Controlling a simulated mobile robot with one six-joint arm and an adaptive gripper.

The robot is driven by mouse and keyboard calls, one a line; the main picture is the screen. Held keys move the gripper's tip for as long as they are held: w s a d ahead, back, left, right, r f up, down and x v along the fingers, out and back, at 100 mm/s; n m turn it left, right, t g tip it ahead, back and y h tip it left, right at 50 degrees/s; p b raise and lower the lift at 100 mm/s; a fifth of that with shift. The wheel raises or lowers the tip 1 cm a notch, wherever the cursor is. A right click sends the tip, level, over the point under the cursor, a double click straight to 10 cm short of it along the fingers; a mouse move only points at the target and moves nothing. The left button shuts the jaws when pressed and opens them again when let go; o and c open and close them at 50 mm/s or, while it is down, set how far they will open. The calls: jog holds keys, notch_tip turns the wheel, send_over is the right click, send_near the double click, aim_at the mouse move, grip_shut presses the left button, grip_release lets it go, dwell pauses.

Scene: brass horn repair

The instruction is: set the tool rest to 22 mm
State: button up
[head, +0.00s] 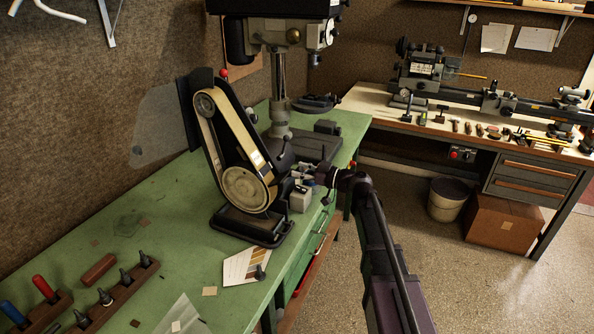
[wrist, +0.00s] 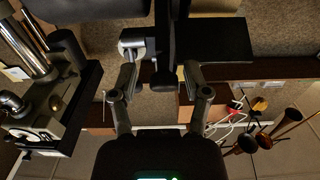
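The belt sander (head: 241,189) stands on the green bench, with its tan belt running over a lower wheel. Dark small parts (head: 284,160) sit at its right side, where the tool rest seems to be; I cannot read any setting. My gripper (head: 326,184) is just right of these parts, over the bench edge. In the wrist view my gripper (wrist: 162,84) has its two fingers spread apart. A dark upright part with a rounded end (wrist: 165,78) shows between the fingertips, and a pale metal fitting (wrist: 132,44) lies just beyond the left one. Contact cannot be told.
A drill press (head: 281,90) stands behind the sander. A small grey box (head: 301,199) sits beside the sander's base. Tool racks (head: 115,291) and a card (head: 246,265) lie on the near bench. A lathe bench (head: 420,125) is at the back right. The floor between is open.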

grip_shut()
jog(key=shift+s+d+r+p, duration=0.1)
jog(key=shift+d+r+p, duration=0.45)
jog(key=shift+d, duration=0.2)
jog(key=shift+o, duration=1.7)
grip_release()
jog(key=shift+d, duration=0.15)
jog(key=shift+s, duration=0.1)
jog(key=shift+s, duration=0.1)
